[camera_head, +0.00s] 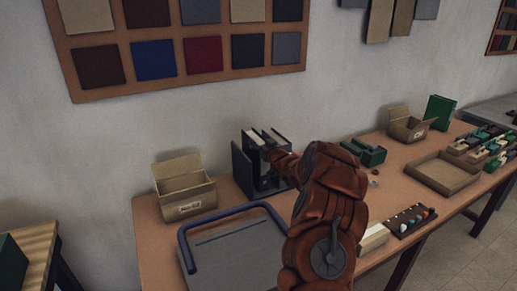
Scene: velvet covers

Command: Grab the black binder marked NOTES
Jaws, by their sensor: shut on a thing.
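A small group of dark binders (242,170) with pale page edges stands upright on the table against the wall, left of centre. A black binder (279,136) is at the right of this group. No NOTES marking can be read from here. My orange-brown arm reaches in from the lower right, and my gripper (269,150) is at the upper front of the binders. It is shut on a black binder there. The fingertips are small and dark, and my arm hides part of the binders' lower right side.
A labelled open cardboard box (185,191) stands left of the binders. A grey board with a blue bar handle (235,245) lies in front. Right of my arm are a green holder (364,152), a shallow tray (443,174) and another open box (408,128).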

